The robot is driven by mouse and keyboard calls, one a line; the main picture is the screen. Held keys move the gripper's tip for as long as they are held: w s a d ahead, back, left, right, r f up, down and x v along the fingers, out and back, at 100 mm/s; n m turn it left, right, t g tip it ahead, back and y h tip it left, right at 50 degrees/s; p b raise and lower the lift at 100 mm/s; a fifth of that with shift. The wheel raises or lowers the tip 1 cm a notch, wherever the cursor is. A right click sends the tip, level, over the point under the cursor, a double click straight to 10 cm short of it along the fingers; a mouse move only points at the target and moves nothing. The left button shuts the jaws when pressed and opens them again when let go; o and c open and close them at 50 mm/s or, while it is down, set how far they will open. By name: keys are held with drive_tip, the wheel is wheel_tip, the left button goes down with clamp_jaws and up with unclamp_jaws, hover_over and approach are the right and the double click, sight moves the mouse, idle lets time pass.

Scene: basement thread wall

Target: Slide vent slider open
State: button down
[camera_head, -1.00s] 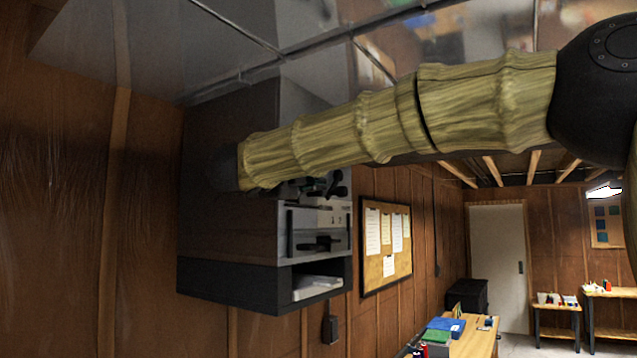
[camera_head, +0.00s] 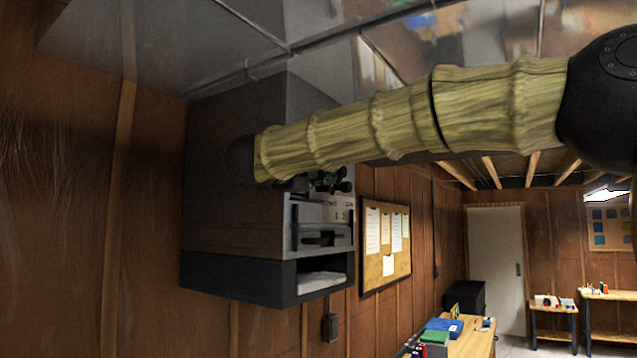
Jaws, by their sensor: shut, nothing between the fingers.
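A grey wall-mounted unit (camera_head: 225,210) hangs at left centre, its front seen at a steep angle. On that front is a panel with a dark handle-like piece (camera_head: 318,240), which may be the vent slider. A dark upright bar stands at the panel's left side. My gripper (camera_head: 328,183) is partly hidden behind my arm. Its dark fingers are shut and empty, in front of the unit's upper front and above the dark piece. I cannot tell whether they touch the unit.
An open lower bay (camera_head: 320,282) holds something pale. A cork board with papers (camera_head: 385,246) hangs to the right. A workbench (camera_head: 470,342) with coloured items stands at lower right. A white door (camera_head: 496,268) is at the back. Pipes run along the shiny ceiling.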

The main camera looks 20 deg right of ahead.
drive_tip(key=b+v, duration=0.5)
drive_tip(key=v, duration=0.8)
drive_tip(key=shift+w+a, duration=0.2)
drive_tip(key=shift+w, duration=0.2)
